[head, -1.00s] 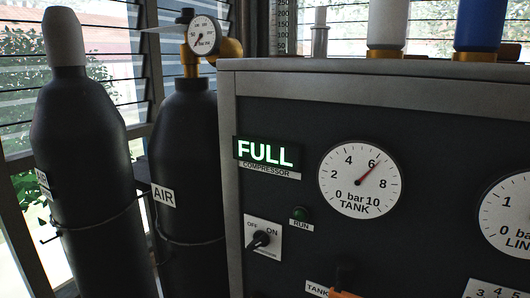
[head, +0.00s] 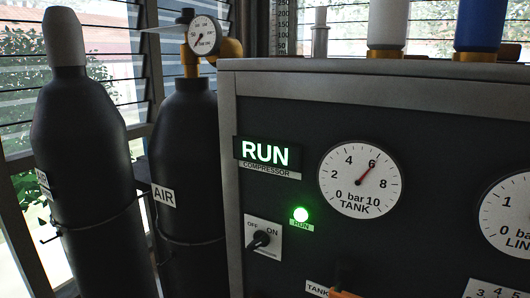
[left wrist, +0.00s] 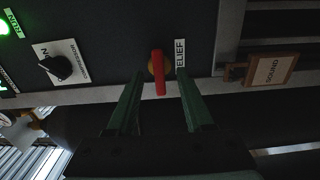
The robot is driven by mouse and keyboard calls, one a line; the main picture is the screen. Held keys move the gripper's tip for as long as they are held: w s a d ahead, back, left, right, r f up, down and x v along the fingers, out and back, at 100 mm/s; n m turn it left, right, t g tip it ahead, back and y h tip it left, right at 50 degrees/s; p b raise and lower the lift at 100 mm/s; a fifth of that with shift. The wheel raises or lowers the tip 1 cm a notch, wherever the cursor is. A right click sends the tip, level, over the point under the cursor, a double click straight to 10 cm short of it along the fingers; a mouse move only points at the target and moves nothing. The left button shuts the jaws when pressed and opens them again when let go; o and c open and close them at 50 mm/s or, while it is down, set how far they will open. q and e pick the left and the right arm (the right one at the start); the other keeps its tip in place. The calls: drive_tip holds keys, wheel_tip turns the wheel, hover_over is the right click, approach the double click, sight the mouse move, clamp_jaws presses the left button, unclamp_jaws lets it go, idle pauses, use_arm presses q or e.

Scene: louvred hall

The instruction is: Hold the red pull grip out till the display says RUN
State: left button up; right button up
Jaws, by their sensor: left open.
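The display (head: 266,153) on the dark panel reads RUN in bright letters in the head view. The RUN lamp (head: 300,214) below it is lit green. The red pull grip (left wrist: 159,75) shows in the left wrist view, on a brass-coloured base beside a label ending in ELIEF; it is not visible in the head view. My left gripper (left wrist: 160,77) is open, its two green fingers on either side of the red grip, with a gap visible on both sides. My right gripper is in neither view.
The tank gauge (head: 360,180) reads about 6 bar. The compressor switch (head: 262,239) points to ON. Two dark cylinders stand left of the panel, one labelled AIR (head: 181,210). A wooden SOUND tag (left wrist: 271,70) is near the grip.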

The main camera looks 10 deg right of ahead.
use_arm(q)
drive_tip(key=v, duration=0.7)
drive_tip(key=shift+p, duration=0.3)
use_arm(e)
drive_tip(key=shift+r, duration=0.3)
use_arm(q)
drive_tip(key=shift+r, duration=0.1)
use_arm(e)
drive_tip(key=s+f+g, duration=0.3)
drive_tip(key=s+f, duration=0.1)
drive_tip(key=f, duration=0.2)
use_arm(q)
drive_tip(key=b+v, duration=0.1)
drive_tip(key=v, duration=1.1)
drive_tip(key=shift+s+a, duration=0.2)
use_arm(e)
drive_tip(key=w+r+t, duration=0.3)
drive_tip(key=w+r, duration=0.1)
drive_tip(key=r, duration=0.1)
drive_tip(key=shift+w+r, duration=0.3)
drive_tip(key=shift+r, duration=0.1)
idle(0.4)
